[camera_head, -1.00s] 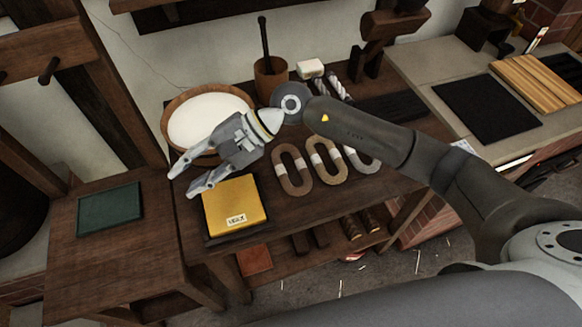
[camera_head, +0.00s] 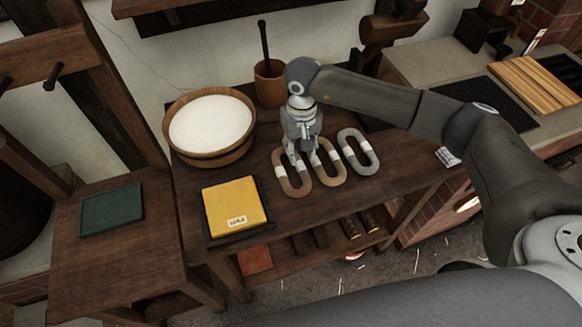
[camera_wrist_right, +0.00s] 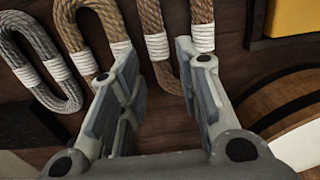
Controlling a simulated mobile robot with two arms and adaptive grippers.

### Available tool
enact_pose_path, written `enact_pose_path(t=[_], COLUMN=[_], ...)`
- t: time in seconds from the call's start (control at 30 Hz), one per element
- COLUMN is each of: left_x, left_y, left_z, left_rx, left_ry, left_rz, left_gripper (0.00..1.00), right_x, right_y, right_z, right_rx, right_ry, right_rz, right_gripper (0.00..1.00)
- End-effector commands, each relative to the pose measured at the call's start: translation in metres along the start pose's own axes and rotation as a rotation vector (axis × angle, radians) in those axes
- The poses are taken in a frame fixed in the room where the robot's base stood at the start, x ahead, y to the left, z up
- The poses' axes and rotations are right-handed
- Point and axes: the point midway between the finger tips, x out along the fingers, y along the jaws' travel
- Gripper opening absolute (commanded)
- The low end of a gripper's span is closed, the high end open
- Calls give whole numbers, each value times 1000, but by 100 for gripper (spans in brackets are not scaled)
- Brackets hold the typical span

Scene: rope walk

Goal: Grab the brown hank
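The brown hank (camera_head: 286,186), an oval loop of rope with white bindings, lies on the dark wooden table, leftmost of three hanks. My right gripper (camera_head: 302,156) is over its upper part, pointing down, and partly hides it. In the right wrist view the open fingers (camera_wrist_right: 153,62) stand apart, with a strand of the brown hank (camera_wrist_right: 152,18) showing between them. The right finger overlaps the hank's other strand. I cannot tell whether the fingers touch the rope. My left gripper is not in view.
A tan hank (camera_head: 331,179) lies close to the right of the brown one, then a grey hank (camera_head: 370,160). A yellow block (camera_head: 235,202) is at the left. A tub of white material (camera_head: 210,124) and a brown cup (camera_head: 270,90) stand behind.

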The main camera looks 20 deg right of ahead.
Motion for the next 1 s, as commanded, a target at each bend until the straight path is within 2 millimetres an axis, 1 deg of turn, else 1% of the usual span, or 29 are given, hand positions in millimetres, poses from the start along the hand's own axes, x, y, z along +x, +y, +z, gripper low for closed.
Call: enact_pose_path(t=[0.17, 0.3, 0.4, 0.53, 0.7, 0.73, 0.77, 0.97, 1.0], left_x=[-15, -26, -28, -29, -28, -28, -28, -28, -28], left_y=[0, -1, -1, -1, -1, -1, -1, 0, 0], left_z=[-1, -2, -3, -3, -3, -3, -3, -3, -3], left_rx=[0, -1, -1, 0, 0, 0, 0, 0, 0], left_ry=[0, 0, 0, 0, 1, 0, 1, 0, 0], left_rz=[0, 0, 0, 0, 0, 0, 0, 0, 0], left_gripper=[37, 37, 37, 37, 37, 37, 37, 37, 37], right_x=[13, 32, 45, 52, 53, 53, 53, 53, 53], right_y=[2, 3, 2, 3, 3, 3, 3, 3, 3], right_z=[4, 6, 5, 5, 5, 5, 5, 5, 5], right_rx=[2, 2, 2, 2, 2, 2, 2, 2, 2], right_ry=[-5, -4, -3, -1, 0, 0, 0, 0, 0], right_rz=[0, -2, -3, -1, -1, -1, -1, -1, -1], right_gripper=[32, 32, 32, 32, 32, 30, 26, 1, 0])
